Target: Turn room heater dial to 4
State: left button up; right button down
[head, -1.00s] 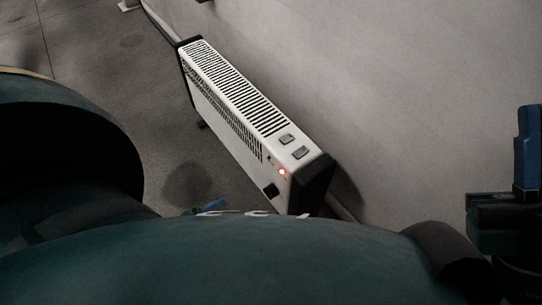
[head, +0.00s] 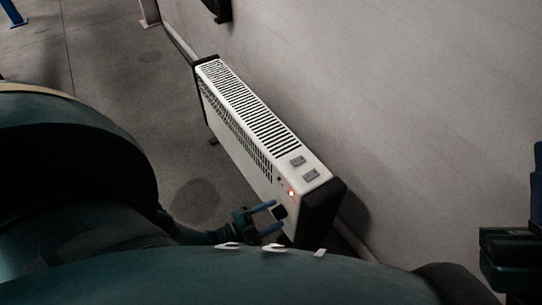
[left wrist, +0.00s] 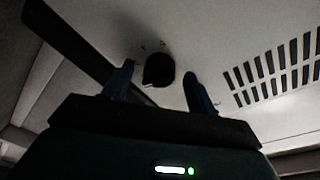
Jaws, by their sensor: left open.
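The white room heater (head: 250,120) stands along the wall with its slatted top towards me. Its dark dial (head: 280,212) is on the front face near the black end, below a lit red light (head: 291,193). My left gripper (head: 276,217) is open, with its blue fingers pointing at the dial. In the left wrist view the round black dial (left wrist: 158,69) shows between the two spread fingers, with small faint marks around it. I cannot tell whether the fingers touch it or what it is set to. My right gripper (head: 536,185) is partly cut off at the right edge.
The floor (head: 115,70) left of the heater is mostly clear. My dark green body covers the bottom of the head view.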

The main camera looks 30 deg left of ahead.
pick_arm(q)
jog(key=c, duration=1)
jog(key=shift+m, duration=0.4)
jog(key=shift+d+r+m+y, duration=0.15)
jog(key=shift+m+y, duration=0.15)
jog(key=shift+m, duration=2.85)
jog(key=shift+r+m+y, duration=0.15)
jog(key=shift+m+y, duration=0.15)
jog(key=shift+m, duration=2.85)
